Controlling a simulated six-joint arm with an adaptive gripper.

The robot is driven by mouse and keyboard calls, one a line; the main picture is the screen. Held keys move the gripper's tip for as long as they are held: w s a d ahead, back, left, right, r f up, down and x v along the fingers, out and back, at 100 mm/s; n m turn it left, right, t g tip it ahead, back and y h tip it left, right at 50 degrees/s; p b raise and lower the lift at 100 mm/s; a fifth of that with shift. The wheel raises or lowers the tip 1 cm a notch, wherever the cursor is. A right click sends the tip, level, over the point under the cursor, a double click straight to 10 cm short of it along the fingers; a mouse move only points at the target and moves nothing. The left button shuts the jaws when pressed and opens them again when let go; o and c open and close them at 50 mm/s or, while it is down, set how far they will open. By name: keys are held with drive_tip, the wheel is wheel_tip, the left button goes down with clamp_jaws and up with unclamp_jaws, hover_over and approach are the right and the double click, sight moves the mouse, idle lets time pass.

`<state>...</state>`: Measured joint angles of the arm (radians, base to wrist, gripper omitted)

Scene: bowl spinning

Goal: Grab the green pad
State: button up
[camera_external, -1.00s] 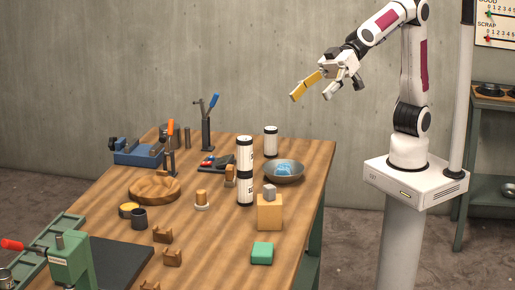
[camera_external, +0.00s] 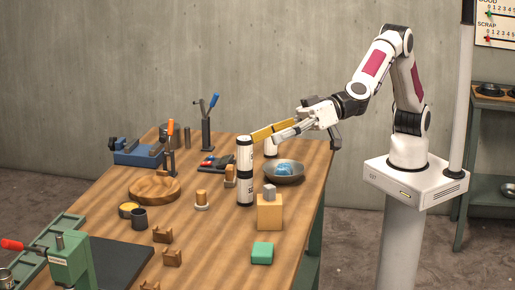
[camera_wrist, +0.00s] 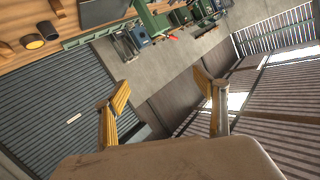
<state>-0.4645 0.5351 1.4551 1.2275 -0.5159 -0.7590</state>
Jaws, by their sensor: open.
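The green pad (camera_external: 262,253) is a small block lying flat on the near right part of the wooden table in the external view. I cannot make it out in the wrist view. My gripper (camera_external: 266,137) is open and empty, with yellow fingers, raised above the far right part of the table. It is well behind and above the pad. In the wrist view my gripper (camera_wrist: 160,95) shows its two fingers spread apart, with nothing between them.
A metal bowl (camera_external: 284,177) holds something blue.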

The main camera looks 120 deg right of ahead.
wheel_tip(320, 180, down, 8)
drive_tip(key=w+a+r+m+h, duration=0.1)
drive_tip(key=w+a+m+h, duration=0.1)
drive_tip(key=h, duration=0.1)
drive_tip(key=g+h, duration=0.1)
drive_tip(key=g, duration=0.1)
hover_over(268, 248)
drive_tip(key=w+a, duration=0.1)
drive_tip(key=a, duration=0.2)
wheel_tip(268, 248, down, 7)
drive_tip(key=s+f+g+h, duration=0.1)
drive_tip(key=f, duration=0.3)
drive_tip(key=s+f+m+g+h, duration=0.1)
drive_tip(key=s+f, duration=0.1)
drive_tip(key=f, duration=0.3)
drive_tip(key=s+f+h, duration=0.1)
drive_tip(key=s+f, duration=0.1)
drive_tip(key=f, duration=0.3)
drive_tip(key=shift+s+a+m+g+h, duration=0.1)
drive_tip(key=shift+a+m+g+h, duration=0.2)
drive_tip(key=shift+a+g+h, duration=0.1)
drive_tip(key=shift+x, duration=1.3)
drive_tip(key=shift+s+f+x, duration=0.1)
drive_tip(key=shift+f+x, duration=0.1)
drive_tip(key=shift+x, duration=1.1)
drive_tip(key=shift+s+f+x, duration=0.1)
drive_tip(key=shift+f+x, duration=0.05)
drive_tip(key=shift+x, duration=1.15)
drive_tip(key=c, duration=1.2)
